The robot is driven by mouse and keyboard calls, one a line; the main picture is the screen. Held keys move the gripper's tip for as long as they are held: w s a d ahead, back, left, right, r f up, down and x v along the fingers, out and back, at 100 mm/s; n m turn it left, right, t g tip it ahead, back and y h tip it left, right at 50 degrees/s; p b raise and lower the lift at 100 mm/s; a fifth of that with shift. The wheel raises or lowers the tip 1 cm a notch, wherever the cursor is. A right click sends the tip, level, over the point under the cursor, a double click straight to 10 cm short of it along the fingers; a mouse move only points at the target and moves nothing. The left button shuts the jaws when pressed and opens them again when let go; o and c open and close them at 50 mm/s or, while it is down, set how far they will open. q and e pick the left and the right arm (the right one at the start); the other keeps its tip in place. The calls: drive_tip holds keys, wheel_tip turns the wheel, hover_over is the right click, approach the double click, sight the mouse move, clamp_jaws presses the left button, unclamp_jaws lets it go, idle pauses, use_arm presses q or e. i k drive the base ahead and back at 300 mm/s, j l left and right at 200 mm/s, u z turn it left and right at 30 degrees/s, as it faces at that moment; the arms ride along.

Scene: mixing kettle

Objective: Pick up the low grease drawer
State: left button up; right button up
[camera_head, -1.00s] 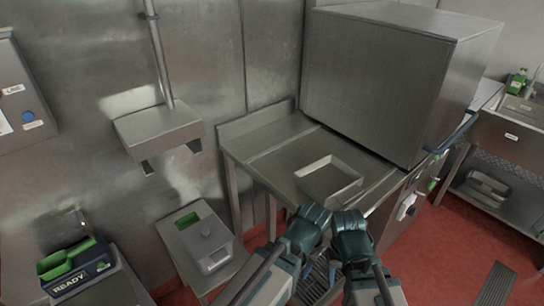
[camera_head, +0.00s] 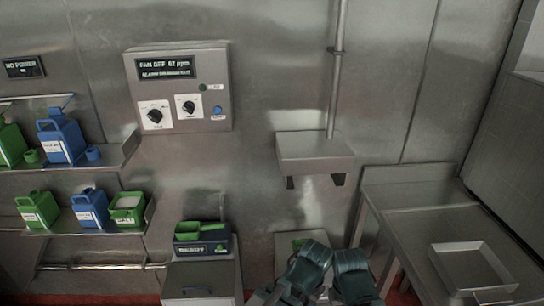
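No part in view is clearly marked as the low grease drawer. A shallow rectangular metal tray (camera_head: 436,262) lies on the steel counter (camera_head: 405,225) at the right. My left gripper (camera_head: 316,252) and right gripper (camera_head: 349,258) are close side by side at the bottom middle, left of the tray and apart from it. Both are dark teal, and their fingers are too unclear to tell open from shut. Nothing is visibly held.
A wall panel (camera_head: 180,85) with dials hangs at upper left. Shelves at left hold green and blue jugs (camera_head: 62,138). A green scoop box (camera_head: 203,240) sits on a metal cabinet (camera_head: 200,278).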

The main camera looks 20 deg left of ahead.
sight(467, 270)
drive_tip(key=u, duration=0.2)
drive_tip(key=z, duration=1.4)
